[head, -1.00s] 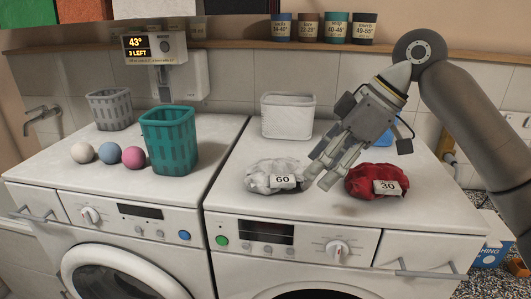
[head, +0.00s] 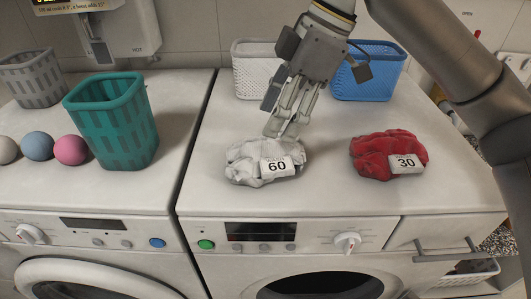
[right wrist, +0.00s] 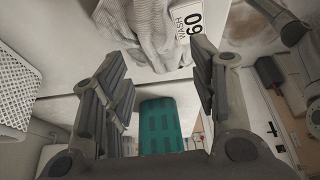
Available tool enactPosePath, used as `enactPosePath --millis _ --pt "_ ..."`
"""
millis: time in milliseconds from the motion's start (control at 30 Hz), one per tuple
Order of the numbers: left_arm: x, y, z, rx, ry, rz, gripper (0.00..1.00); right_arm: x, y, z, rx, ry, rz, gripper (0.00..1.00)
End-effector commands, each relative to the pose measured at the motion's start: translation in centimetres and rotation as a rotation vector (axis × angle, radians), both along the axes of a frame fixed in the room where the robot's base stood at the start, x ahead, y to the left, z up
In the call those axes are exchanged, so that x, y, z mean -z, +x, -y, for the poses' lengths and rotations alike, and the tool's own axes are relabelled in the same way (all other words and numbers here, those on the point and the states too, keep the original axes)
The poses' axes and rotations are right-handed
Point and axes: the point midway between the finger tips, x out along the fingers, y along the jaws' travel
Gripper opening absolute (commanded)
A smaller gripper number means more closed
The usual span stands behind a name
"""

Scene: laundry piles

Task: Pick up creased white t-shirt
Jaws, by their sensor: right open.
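The creased white t-shirt (head: 250,160) lies bunched on top of the right-hand machine, with a tag reading 60 on its front. It also shows in the right wrist view (right wrist: 150,30), beyond the fingertips at the top, with its tag (right wrist: 188,20) to the right. My right gripper (head: 283,130) is open and empty, just above and behind the t-shirt's right part. In the right wrist view its two fingers (right wrist: 160,85) stand wide apart with no cloth between them. My left gripper is in neither view.
A red garment (head: 385,152) with a tag reading 30 lies to the right. A white basket (head: 252,72) and a blue basket (head: 370,75) stand behind. A teal basket (head: 112,125), grey basket (head: 32,78) and balls (head: 38,146) are on the left machine.

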Motion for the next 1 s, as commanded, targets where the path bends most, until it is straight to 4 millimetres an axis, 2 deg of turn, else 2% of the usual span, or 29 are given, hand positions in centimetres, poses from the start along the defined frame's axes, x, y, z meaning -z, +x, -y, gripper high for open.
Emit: enactPosePath --millis 200,300,433,633,1000 --pt "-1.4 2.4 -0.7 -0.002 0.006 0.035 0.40 2.7 -0.2 -1.1 -0.002 -0.002 -0.004 0.54" --pt "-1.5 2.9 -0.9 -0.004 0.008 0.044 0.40 3.9 -0.2 -1.6 -0.001 -0.001 -0.003 0.54" --pt "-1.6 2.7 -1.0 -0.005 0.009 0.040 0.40 4.7 -0.2 -1.9 -0.001 -0.001 -0.003 0.54" --pt "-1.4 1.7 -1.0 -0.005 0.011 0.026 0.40 4.7 -0.2 -1.9 -0.001 0.000 -0.002 0.52" --pt "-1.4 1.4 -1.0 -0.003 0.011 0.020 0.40 4.7 -0.2 -1.9 -0.001 -0.001 -0.002 0.05"
